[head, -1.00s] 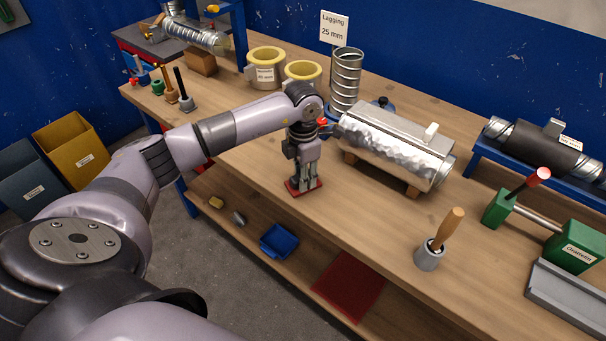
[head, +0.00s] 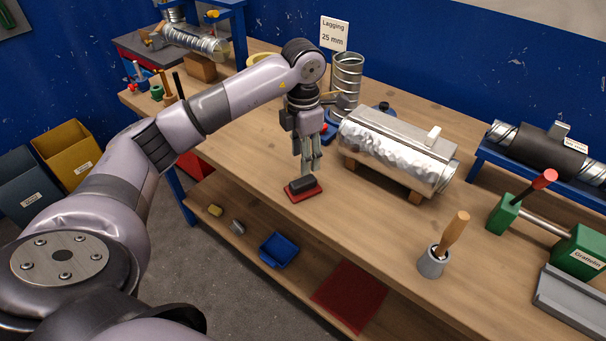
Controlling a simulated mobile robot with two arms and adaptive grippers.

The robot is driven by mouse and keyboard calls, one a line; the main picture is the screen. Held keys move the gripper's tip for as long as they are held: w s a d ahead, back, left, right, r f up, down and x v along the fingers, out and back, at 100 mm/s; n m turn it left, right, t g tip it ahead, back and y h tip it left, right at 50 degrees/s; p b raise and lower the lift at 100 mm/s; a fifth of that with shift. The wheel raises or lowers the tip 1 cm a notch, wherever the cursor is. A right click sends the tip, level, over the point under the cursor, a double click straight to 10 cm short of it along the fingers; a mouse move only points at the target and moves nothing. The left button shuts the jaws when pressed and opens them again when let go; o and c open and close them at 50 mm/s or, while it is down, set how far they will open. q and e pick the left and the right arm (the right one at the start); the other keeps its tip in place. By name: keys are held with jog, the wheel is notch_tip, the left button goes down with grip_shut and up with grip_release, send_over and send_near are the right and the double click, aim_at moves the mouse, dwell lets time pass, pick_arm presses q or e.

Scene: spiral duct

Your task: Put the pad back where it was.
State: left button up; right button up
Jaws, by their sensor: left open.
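The pad (head: 303,193), a small red slab with a dark grip on top, lies flat on the wooden bench top near its front edge. My left gripper (head: 310,173) is just above the pad, fingers pointing down, open and empty. The fingertips look clear of the grip. My right gripper is not in view.
A foil-wrapped duct (head: 396,147) on wooden supports lies right of the pad. A grey pot with a wooden handle (head: 432,264) stands farther right. The lower shelf holds a blue tray (head: 279,249) and a red mat (head: 349,294). The bench front between pad and pot is clear.

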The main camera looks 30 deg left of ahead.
pick_arm(q)
notch_tip(320, 180, up, 4)
jog(key=shift+f, duration=0.25)
dwell(0.5)
